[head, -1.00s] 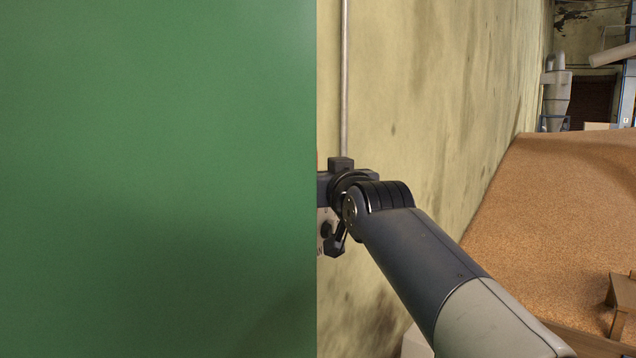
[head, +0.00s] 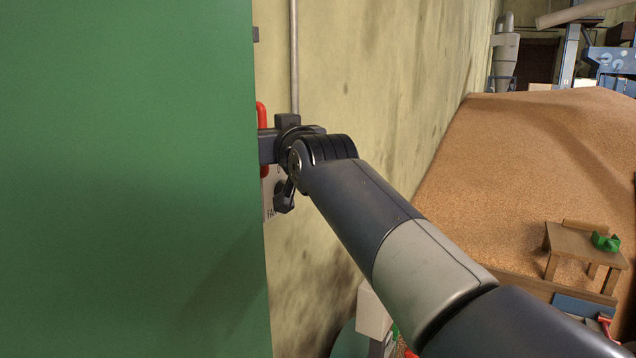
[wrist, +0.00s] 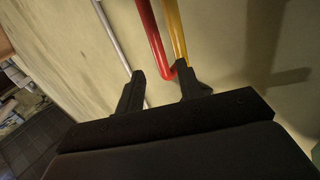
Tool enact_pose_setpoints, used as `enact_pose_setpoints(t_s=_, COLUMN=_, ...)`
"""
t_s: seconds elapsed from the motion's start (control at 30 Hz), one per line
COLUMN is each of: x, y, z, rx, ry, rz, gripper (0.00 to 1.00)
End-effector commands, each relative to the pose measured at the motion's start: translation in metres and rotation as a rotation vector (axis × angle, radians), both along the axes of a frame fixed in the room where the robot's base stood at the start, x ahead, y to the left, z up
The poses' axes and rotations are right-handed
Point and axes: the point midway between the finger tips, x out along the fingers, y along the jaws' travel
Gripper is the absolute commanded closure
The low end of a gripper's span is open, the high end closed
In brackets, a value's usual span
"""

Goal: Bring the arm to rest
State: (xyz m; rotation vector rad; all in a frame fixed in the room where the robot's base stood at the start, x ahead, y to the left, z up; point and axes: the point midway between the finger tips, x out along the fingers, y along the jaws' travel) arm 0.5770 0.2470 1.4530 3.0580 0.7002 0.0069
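My arm (head: 395,240) reaches from the lower right up to the wall in the head view. My gripper (wrist: 160,69) shows in the wrist view with its two dark fingers apart, so it is open. A red bar (wrist: 153,38) comes down between the fingertips and ends close by the right finger. A yellow bar (wrist: 176,32) runs beside it, behind that finger. I cannot tell if they touch. In the head view the red part (head: 261,112) shows behind my wrist, and the fingertips are hidden by a green panel.
The green panel (head: 125,180) fills the left of the head view, close to the camera. A pipe (head: 294,60) runs up the stained wall (head: 380,80). A grain heap (head: 530,160) and a small wooden table (head: 580,243) with a green object (head: 606,242) lie right.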

Motion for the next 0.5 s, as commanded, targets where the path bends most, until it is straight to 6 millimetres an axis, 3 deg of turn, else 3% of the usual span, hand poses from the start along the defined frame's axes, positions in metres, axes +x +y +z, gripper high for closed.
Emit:
enact_pose_setpoints(t_s=0.3, x=0.047, y=0.023, z=0.001, rx=-0.002, ry=0.004, rz=0.0, gripper=0.65)
enact_pose_setpoints(t_s=0.5, x=0.067, y=0.032, z=0.0, rx=-0.002, ry=0.005, rz=0.0, gripper=0.65)
